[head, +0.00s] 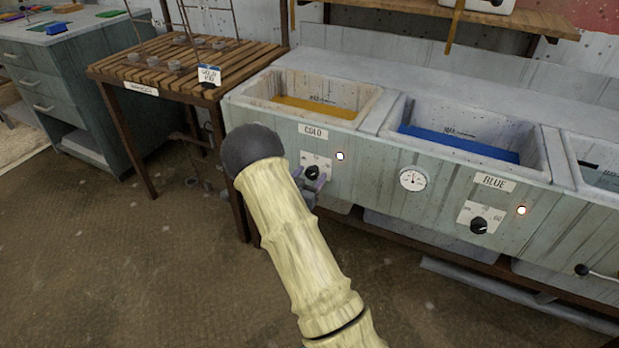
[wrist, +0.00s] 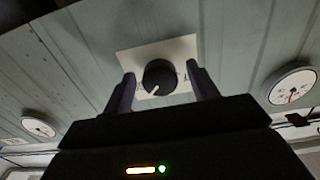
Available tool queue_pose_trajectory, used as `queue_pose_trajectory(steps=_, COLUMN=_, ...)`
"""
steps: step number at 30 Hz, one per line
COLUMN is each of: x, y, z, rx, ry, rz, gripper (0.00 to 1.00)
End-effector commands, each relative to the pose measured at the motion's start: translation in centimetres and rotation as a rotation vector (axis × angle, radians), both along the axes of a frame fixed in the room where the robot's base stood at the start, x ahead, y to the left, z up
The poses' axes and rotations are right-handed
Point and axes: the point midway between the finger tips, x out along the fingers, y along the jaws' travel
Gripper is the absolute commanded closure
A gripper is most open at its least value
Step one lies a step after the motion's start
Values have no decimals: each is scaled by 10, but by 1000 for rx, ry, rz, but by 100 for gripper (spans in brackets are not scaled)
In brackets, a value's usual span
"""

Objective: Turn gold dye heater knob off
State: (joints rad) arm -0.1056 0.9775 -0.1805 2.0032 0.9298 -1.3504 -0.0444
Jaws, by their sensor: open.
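The gold dye heater knob (head: 312,172) is a black dial on a white plate under the GOLD label (head: 313,131). A lit indicator lamp (head: 340,156) sits just right of it. My gripper (head: 312,185) is at the knob, its far part hidden behind my arm in the head view. In the wrist view the knob (wrist: 159,77) shows between my two open fingers (wrist: 163,88), one on each side. Its white pointer mark points to the lower left there. Gaps show between knob and fingers; I cannot tell whether the fingertips reach past its face.
The blue vat's knob (head: 479,225) and lit lamp (head: 521,210) are to the right, past a round gauge (head: 413,179). A slatted wooden table (head: 185,70) stands left of the vats. The floor (head: 130,270) in front is clear.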

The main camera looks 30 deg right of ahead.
Motion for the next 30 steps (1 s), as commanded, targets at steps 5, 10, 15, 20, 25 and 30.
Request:
queue_pose_trajectory(steps=5, x=0, y=0, z=0, rx=0, ry=0, rz=0, gripper=61)
queue_pose_trajectory(steps=10, x=0, y=0, z=0, rx=1, ry=-1, rz=0, gripper=85)
queue_pose_trajectory(steps=15, x=0, y=1, z=0, rx=-3, ry=4, rz=1, gripper=85)
queue_pose_trajectory(steps=20, x=0, y=1, z=1, rx=-20, ry=27, rz=2, gripper=85)
queue_pose_trajectory(steps=25, x=0, y=1, z=2, rx=-63, ry=83, rz=3, gripper=85)
queue_pose_trajectory(steps=30, x=0, y=1, z=3, rx=-132, ry=169, rz=3, gripper=85)
